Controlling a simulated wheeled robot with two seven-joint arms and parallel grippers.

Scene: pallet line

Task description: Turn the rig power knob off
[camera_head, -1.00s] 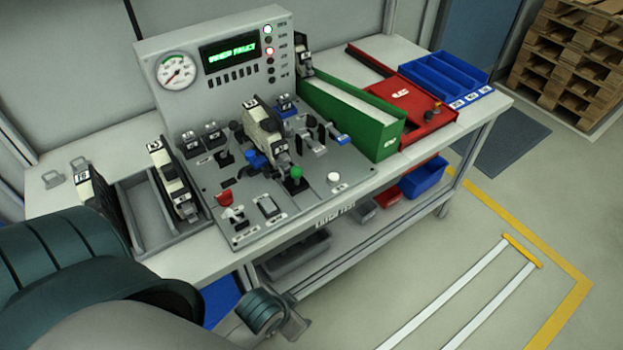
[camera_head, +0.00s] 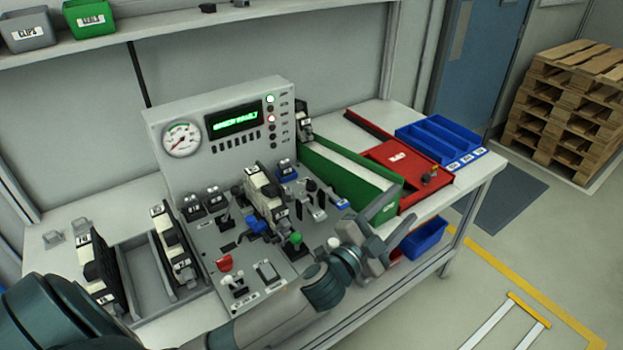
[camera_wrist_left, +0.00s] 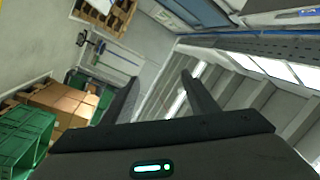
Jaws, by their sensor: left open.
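The test rig is a grey control panel (camera_head: 205,240) on the bench, with an upright console (camera_head: 215,165) behind it. Several controls stand on it, among them a red knob (camera_head: 224,263), a green-topped one (camera_head: 295,238) and small black and blue ones. Their labels are too small to read, so I cannot tell which is the power knob. My left gripper (camera_head: 385,228) is open and empty near the bench's front edge, right of the panel and apart from its controls. My left forearm crosses in front of the panel's near edge. In the left wrist view the open fingers (camera_wrist_left: 158,88) have nothing between them.
A green bin (camera_head: 345,178), a red tray (camera_head: 405,165) and a blue divided tray (camera_head: 440,142) stand right of the rig. A grey rack with dark-and-white units (camera_head: 175,245) stands left. The console has a gauge (camera_head: 182,139) and a lit green display (camera_head: 234,122).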

